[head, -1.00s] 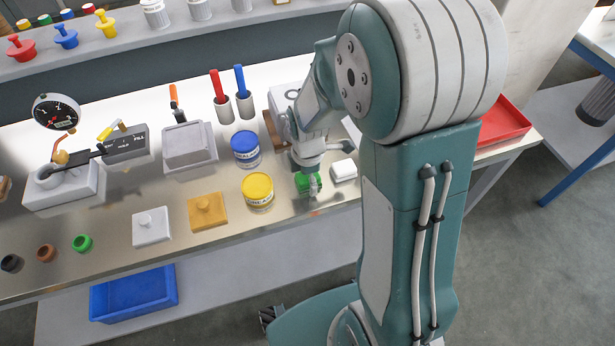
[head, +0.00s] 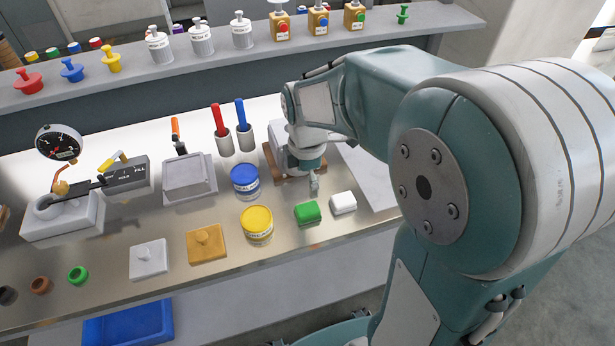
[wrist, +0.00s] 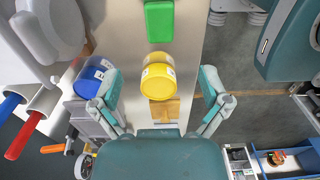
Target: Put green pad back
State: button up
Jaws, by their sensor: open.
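The green pad (head: 307,212) lies on the steel bench near its front edge, just left of a white pad (head: 343,203). In the wrist view the green pad (wrist: 159,21) shows at the top, beyond the fingertips. My gripper (head: 314,184) hangs behind the green pad in the head view, apart from it. In the wrist view my gripper (wrist: 160,88) has its two fingers spread wide with nothing held between them. The gripper's exact height above the bench is hard to tell.
A yellow-lidded can (head: 257,222) and a blue-lidded can (head: 244,180) stand left of the green pad. A wooden-sided block (head: 276,165) is partly hidden behind my gripper. Orange (head: 207,246) and white (head: 149,262) knobbed plates lie further left. A shelf (head: 210,67) runs along the back.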

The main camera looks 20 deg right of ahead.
jog(key=s+r+m+t, duration=0.5)
jog(key=s+r+m, duration=0.5)
jog(key=s+m, duration=0.4)
jog(key=m, duration=0.4)
jog(key=shift+r+t, duration=0.3)
jog(key=shift+r, duration=0.05)
